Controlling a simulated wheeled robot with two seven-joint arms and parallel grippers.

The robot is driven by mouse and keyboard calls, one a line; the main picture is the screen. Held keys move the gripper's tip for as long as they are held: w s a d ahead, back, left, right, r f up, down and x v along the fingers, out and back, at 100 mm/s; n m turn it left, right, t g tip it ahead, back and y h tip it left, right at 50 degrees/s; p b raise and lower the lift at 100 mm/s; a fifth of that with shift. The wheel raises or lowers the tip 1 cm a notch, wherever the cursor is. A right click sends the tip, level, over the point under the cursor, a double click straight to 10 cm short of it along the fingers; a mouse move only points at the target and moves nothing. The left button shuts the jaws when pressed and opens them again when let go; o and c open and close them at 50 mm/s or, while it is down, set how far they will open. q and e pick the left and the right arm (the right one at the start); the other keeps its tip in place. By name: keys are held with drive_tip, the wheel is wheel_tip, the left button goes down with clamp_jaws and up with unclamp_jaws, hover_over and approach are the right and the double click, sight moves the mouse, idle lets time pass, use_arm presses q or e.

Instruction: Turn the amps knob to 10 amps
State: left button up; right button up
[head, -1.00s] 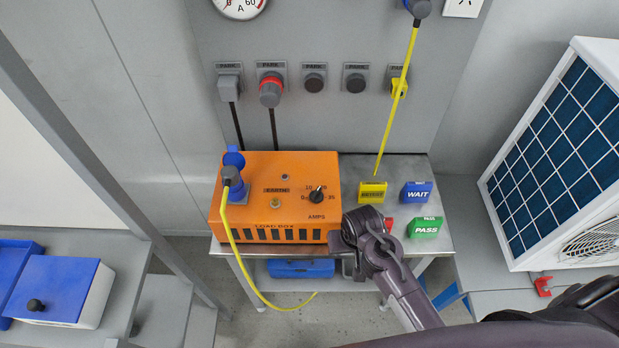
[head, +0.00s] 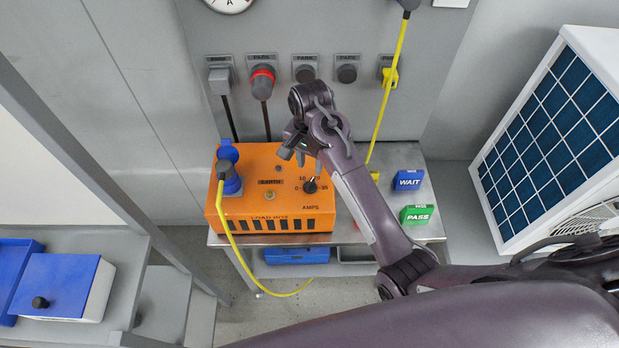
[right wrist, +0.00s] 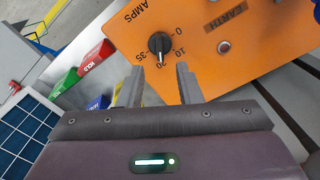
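The orange load box (head: 250,205) stands on the metal bench. Its black amps knob (head: 310,186) is at the right of its top face, with marks 0, 10, 20 and 35 around it. The knob also shows in the right wrist view (right wrist: 159,43), its white pointer at about the 20 mark. My right gripper (head: 309,163) is over the back right of the box, just beyond the knob in the head view. In the right wrist view its two fingers (right wrist: 160,84) are apart and empty, with the knob ahead of the gap, not between them. My left gripper is not in view.
A yellow cable (head: 228,232) runs from a plug at the box's left. Another yellow cable (head: 392,90) hangs at the back right. WAIT (head: 408,180) and PASS (head: 416,215) blocks stand right of my forearm. Parked plugs (head: 262,80) line the back panel.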

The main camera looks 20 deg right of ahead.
sight(310, 183)
wheel_tip(310, 183, down, 6)
drive_tip(key=shift+f+p, duration=0.25)
drive_tip(key=shift+p, duration=0.85)
drive_tip(key=shift+f, duration=0.6)
clamp_jaws()
